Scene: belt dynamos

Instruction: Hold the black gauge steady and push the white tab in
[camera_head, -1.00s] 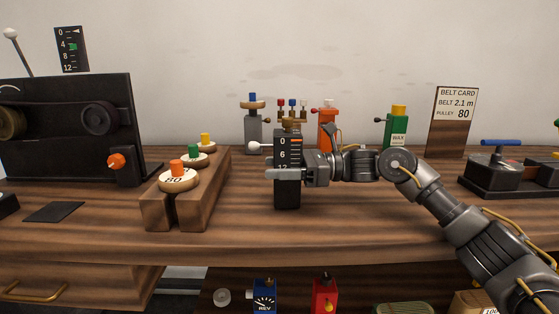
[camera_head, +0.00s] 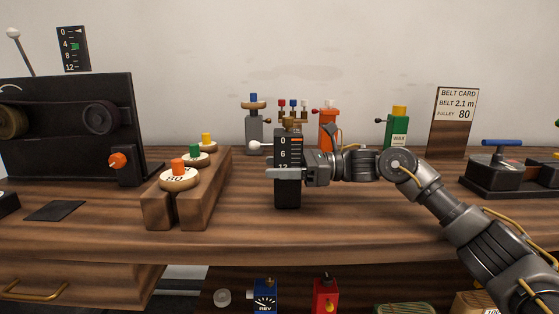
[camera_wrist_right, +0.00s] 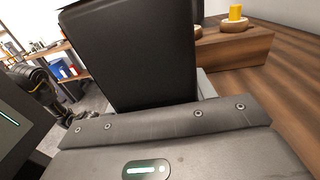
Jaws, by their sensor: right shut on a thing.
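The black gauge (camera_head: 287,192) stands upright on the wooden bench in the head view, its scale marked 0, 6 and 12 facing me. A white round-ended tab (camera_head: 254,145) sticks out from its upper left side. My right gripper (camera_head: 285,173) is shut on the gauge from the right, one finger across its front below the middle. In the right wrist view the gauge's dark side (camera_wrist_right: 135,55) fills the middle, and the fingers are mostly hidden.
A wooden rack (camera_head: 215,180) with numbered knobbed discs stands left of the gauge. Behind it are a grey stand (camera_head: 254,133), an orange bottle (camera_head: 328,130) and a green wax bottle (camera_head: 397,130). A black belt machine (camera_head: 75,150) fills the far left. Bench in front is clear.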

